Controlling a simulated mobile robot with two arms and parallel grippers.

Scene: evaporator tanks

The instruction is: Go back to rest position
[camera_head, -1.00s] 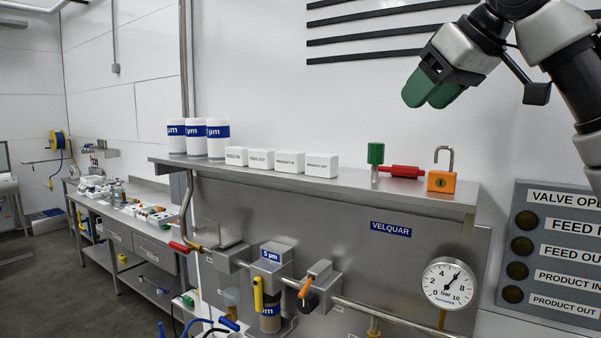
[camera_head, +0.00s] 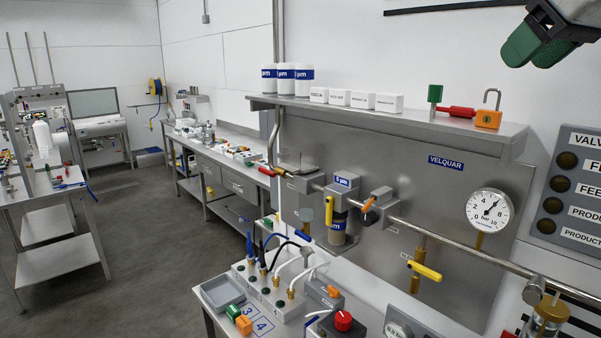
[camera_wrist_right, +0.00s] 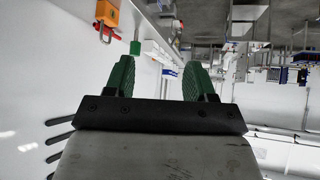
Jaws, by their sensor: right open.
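My right gripper (camera_head: 537,45) shows at the top right of the head view, in front of the white wall and above the shelf. Its green fingertips point down and left. In the right wrist view the two green fingers (camera_wrist_right: 157,80) stand apart with nothing between them, so it is open and empty. My left gripper is in neither view.
A steel shelf (camera_head: 420,115) holds white canisters (camera_head: 285,77), small white boxes (camera_head: 357,98) and an orange padlock (camera_head: 488,117). Below are pipes, a pressure gauge (camera_head: 489,212) and a valve bench. Benches stand along the left, with open floor (camera_head: 150,250) between.

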